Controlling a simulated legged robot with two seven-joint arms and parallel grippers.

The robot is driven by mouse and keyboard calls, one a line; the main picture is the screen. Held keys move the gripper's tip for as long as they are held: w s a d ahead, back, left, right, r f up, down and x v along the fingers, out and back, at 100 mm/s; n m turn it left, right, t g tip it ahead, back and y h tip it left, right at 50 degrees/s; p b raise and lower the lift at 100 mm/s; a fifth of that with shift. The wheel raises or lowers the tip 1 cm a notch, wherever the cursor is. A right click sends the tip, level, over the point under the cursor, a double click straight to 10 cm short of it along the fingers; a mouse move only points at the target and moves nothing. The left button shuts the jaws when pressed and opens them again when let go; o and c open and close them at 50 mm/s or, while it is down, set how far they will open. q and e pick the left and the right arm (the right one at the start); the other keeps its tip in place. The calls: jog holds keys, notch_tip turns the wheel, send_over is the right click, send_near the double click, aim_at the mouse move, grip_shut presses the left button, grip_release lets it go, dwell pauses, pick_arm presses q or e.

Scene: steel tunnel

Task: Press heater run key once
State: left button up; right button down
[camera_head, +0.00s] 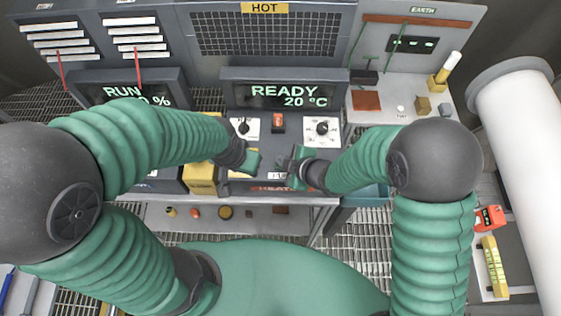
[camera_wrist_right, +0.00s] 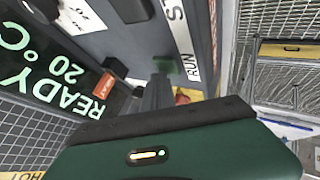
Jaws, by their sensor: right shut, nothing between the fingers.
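The heater panel (camera_head: 285,146) stands in the middle of the head view, under a display (camera_head: 290,95) reading READY 20 °C. My right gripper (camera_head: 296,166) is shut and empty over the panel's lower front part. In the right wrist view its narrow grey fingers (camera_wrist_right: 160,88) point at the panel beside a white label strip (camera_wrist_right: 178,38) with RUN and part of another word. Contact cannot be told. My left gripper (camera_head: 252,162) hovers to the left, and its jaw opening is unclear.
Two knobs, left (camera_head: 244,126) and right (camera_head: 322,129), flank a red switch (camera_head: 279,122) on the panel. A yellow box (camera_head: 200,178) is beside my left forearm. A thick white pipe (camera_head: 520,150) stands at right. A shelf (camera_head: 265,219) with small parts lies below.

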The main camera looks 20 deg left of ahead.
jog(key=shift+f, duration=0.2)
jog(key=shift+r, duration=0.15)
jog(key=shift+d+r+p, duration=0.1)
jog(key=shift+r+p, duration=0.5)
jog(key=shift+r, duration=0.15)
notch_tip(320, 180, up, 5)
jog(key=p, duration=0.4)
jog(key=shift+r, duration=0.1)
dwell(0.4)
dwell(0.3)
